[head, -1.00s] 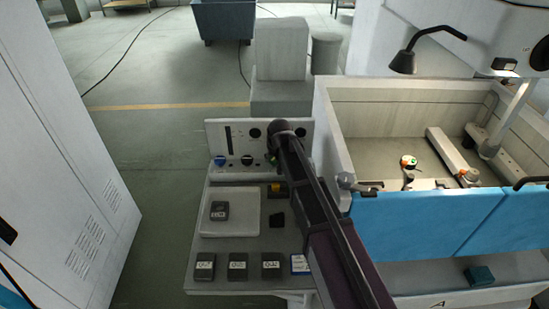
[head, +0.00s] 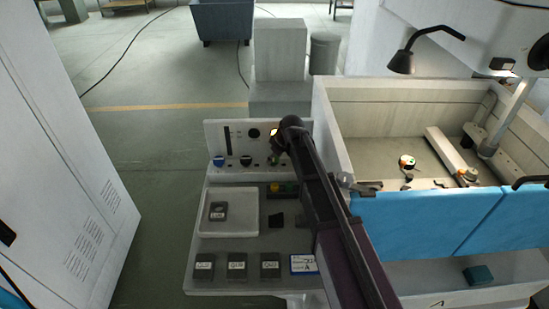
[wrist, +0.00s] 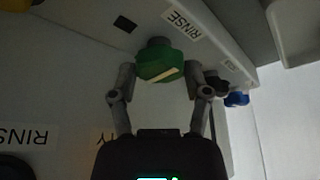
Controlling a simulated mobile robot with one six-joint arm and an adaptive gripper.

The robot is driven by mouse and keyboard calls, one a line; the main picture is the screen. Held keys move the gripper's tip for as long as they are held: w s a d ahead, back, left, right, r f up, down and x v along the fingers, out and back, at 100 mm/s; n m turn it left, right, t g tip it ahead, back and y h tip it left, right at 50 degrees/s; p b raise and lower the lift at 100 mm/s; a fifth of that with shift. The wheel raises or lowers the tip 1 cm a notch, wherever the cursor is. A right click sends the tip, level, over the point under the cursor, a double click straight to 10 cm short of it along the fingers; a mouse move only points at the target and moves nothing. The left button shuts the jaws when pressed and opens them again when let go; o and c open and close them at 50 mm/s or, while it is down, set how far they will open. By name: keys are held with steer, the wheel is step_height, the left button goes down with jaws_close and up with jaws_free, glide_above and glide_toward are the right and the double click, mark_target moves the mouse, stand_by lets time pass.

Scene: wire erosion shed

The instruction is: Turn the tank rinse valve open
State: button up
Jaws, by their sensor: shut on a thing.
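The green valve knob (wrist: 160,66) has a pale pointer line and sits on the panel beside a RINSE label (wrist: 183,24) in the wrist view. My gripper (wrist: 160,76) is shut on this knob, one finger at each side. In the head view my gripper (head: 274,150) is at the right part of the upright control panel (head: 214,133), small and partly hidden by my arm. The pointer line lies slightly tilted in the wrist view; I cannot tell the valve's open mark.
A blue knob (head: 218,161) and a dark knob (head: 246,161) sit left of my gripper on the panel. Below are a pale tray (head: 238,230) and several dark blocks (head: 237,262). A walled tank (head: 334,120) stands close on the right. Floor left of the panel is clear.

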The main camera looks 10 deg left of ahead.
stand_by(0.3)
steer(key=o, duration=1.1)
steer(key=shift+o, duration=0.2)
steer(key=shift+s+m, duration=0.1)
steer(key=shift+m, duration=0.4)
